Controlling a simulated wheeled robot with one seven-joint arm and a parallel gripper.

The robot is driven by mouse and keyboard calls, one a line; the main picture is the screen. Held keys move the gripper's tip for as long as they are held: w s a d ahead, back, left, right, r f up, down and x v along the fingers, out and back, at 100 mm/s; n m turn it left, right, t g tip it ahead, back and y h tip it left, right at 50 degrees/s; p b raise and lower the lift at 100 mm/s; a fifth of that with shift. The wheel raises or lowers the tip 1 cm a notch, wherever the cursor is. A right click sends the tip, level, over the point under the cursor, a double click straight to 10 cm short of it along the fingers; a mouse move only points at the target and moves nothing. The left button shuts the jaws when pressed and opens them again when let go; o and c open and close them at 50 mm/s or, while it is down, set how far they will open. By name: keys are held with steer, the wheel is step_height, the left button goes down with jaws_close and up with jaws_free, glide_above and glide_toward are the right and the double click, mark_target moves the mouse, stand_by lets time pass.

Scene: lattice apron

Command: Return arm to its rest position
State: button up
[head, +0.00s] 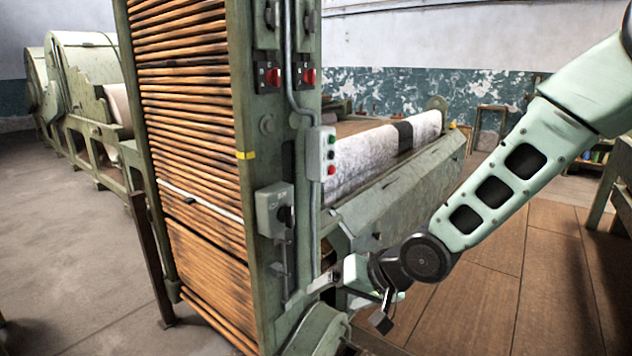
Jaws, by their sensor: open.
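My arm reaches in from the upper right, its pale green link running down and left to a dark joint. My gripper (384,312) is at its lower end, small in the picture, close in front of the tall green machine frame (262,140). It looks empty, with its fingers apart. I cannot tell whether it touches the machine.
The frame holds stacked wooden slats (190,130), red switches, a grey switch box (274,210) and a button box (328,155). Behind the arm is a long roller (365,150). Brown floor panels (480,290) lie clear at lower right; grey floor (70,250) is open at left.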

steer(key=s+d+r+n+g+h, duration=0.2)
steer(key=s+d, duration=0.1)
steer(key=s, duration=0.6)
steer(key=s+d+r+n+g+h, duration=0.1)
steer(key=s+d+r+n+h, duration=0.15)
steer(key=s, duration=0.55)
steer(key=s+d+r+n+g+h, duration=0.2)
steer(key=s+d, duration=0.2)
steer(key=s, duration=0.5)
step_height(320, 180, up, 13)
steer(key=p, duration=1.2)
steer(key=shift+a+f+p, duration=0.15)
steer(key=shift+f+p, duration=0.05)
steer(key=shift+p, duration=0.15)
